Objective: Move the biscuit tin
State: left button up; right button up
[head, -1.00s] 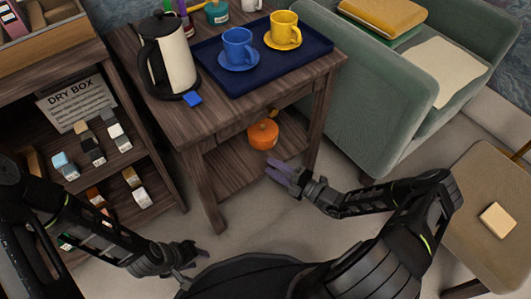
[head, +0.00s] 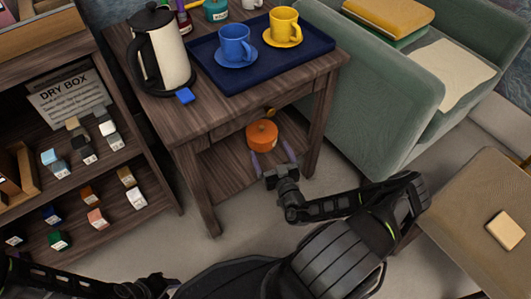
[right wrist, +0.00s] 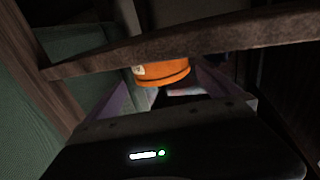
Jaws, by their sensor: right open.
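The round orange tin (head: 262,134), which I take to be the biscuit tin, stands on the lower shelf of the wooden side table, with a small knob-like part above it. In the right wrist view the tin (right wrist: 163,74) shows between my fingers and beyond them, its top hidden by a wooden rail. My right gripper (head: 273,158) is open, its purple fingers pointing at the tin from the front; whether they touch it I cannot tell. My left gripper (head: 150,286) is low at the bottom left edge, away from the tin, its fingers unclear.
The side table (head: 220,118) has a drawer front and legs around the shelf opening. On top are a navy tray (head: 290,62) with blue and yellow cups, a kettle (head: 172,55) and a blue block. A green armchair (head: 375,85) stands right, a shelf unit left.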

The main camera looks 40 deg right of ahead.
aim_at(264, 136)
jog(key=shift+w, duration=0.15)
jog(key=b+x, duration=0.2)
jog(key=x, duration=0.4)
jog(key=shift+w+d+f+b, duration=0.1)
jog(key=shift+w+d+b, duration=0.05)
jog(key=shift+w+b, duration=0.2)
jog(key=shift+w+d, duration=0.15)
jog(key=shift+w, duration=0.25)
jog(key=c, duration=1.1)
jog(key=shift+c, duration=0.2)
jog(key=shift+s+d, duration=0.1)
